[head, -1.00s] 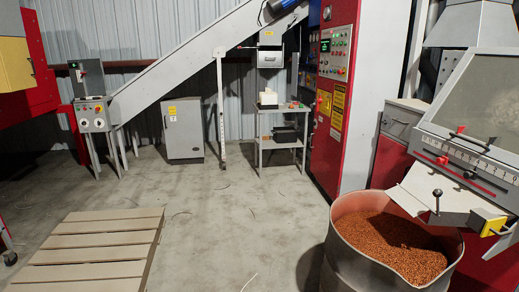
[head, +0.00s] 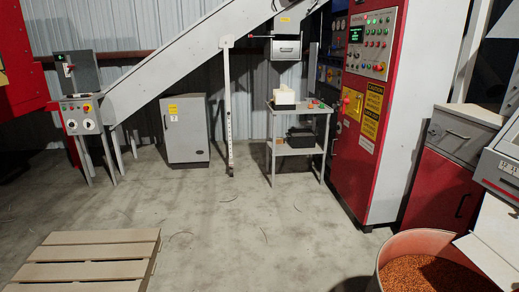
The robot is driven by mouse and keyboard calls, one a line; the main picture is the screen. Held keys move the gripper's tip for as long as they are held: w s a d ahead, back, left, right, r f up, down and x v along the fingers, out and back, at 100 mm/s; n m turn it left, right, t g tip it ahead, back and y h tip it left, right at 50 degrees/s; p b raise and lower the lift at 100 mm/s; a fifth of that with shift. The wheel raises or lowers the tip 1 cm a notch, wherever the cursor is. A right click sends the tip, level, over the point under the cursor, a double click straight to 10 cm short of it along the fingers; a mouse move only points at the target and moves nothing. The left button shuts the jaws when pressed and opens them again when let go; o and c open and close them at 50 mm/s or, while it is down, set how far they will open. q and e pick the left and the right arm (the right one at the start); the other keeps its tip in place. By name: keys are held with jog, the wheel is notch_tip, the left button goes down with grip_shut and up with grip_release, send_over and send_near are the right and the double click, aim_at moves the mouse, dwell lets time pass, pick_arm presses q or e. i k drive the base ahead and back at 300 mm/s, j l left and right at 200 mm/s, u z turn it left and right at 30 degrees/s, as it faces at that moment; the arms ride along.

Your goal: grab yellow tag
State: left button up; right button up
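No loose yellow tag can be made out for certain. Small red, green and orange items (head: 315,104) lie on the top of a grey metal cart (head: 325,109), too small to tell apart. Neither of my grippers is in view.
A white box (head: 284,97) stands on the cart top, a dark box (head: 301,138) on its lower shelf. A wooden pallet (head: 85,255) lies at front left, a drum of copper-coloured granules (head: 430,275) at front right. The floor (head: 225,225) between is clear.

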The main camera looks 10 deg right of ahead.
aim_at(356, 109)
jog(key=i, duration=1.45)
jog(key=i+j+z, duration=0.1)
jog(key=i, duration=1.4)
jog(key=i+z, duration=0.35)
jog(key=i, duration=0.15)
jog(key=i+j+z, duration=0.1)
jog(key=i+z, duration=0.25)
jog(key=i+j+z, duration=0.35)
jog(key=i, duration=0.25)
